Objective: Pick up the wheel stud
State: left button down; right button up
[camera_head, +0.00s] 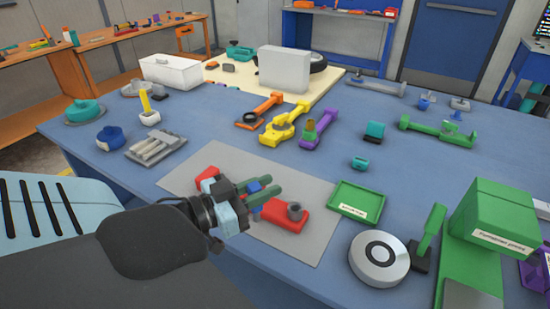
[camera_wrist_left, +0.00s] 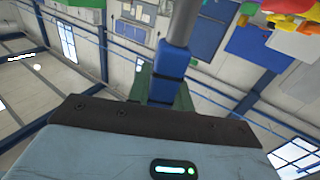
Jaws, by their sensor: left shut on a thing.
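My left gripper (camera_head: 273,194) has green fingers and hangs over the grey mat (camera_head: 222,157) at the front of the blue table. It is shut on the wheel stud (camera_head: 254,186), which shows as a small blue piece between the fingers. In the left wrist view the wheel stud (camera_wrist_left: 173,75) is a blue block with a grey round shaft rising from it, with the green fingers around its lower part. A red part (camera_head: 287,215) with a grey ring lies on the mat below and behind the gripper, partly hidden by it. My right gripper is not in view.
A green tray (camera_head: 356,202), a round white-grey disc (camera_head: 379,258) and a green press (camera_head: 492,219) stand to the right. Orange, yellow (camera_head: 284,127) and purple tools lie behind the mat. A grey slotted holder (camera_head: 156,146) and a blue ring (camera_head: 110,138) are at left.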

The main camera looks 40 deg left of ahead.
aim_at(249, 192)
pick_arm(q)
jog(key=v, duration=0.1)
jog(key=p+v, duration=0.1)
jog(key=v, duration=0.1)
jog(key=shift+s+r, duration=0.3)
jog(key=shift+s, duration=0.05)
jog(key=shift+p+v, duration=0.5)
jog(key=shift+v, duration=0.55)
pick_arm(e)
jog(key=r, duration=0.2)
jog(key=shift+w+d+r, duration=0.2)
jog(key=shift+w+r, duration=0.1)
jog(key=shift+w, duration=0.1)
